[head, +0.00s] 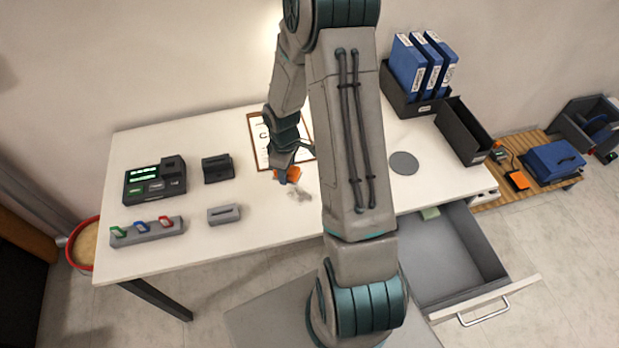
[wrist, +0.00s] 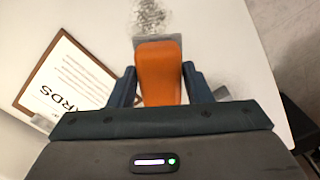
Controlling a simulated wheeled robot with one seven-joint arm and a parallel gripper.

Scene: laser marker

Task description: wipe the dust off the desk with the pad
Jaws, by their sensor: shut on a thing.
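The pad (wrist: 159,72) is an orange block with a grey part at its far end, held between the two fingers of my gripper (wrist: 160,88) in the wrist view. In the head view my gripper (head: 284,165) is over the middle of the desk (head: 260,225), and the pad (head: 292,174) shows at its tip. The pad looks to be at or just above the desk top; I cannot tell if it touches. A grey dust patch (head: 299,192) lies right beside the pad, nearer the front edge. It also shows beyond the pad in the wrist view (wrist: 150,15).
A clipboard (head: 256,128) lies behind my gripper. A black device (head: 155,181), a rack with coloured pieces (head: 146,231) and small grey boxes stand left. A grey disc (head: 404,163), a black bin (head: 463,132) and blue binders (head: 408,66) are right. A drawer (head: 440,262) stands open in front.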

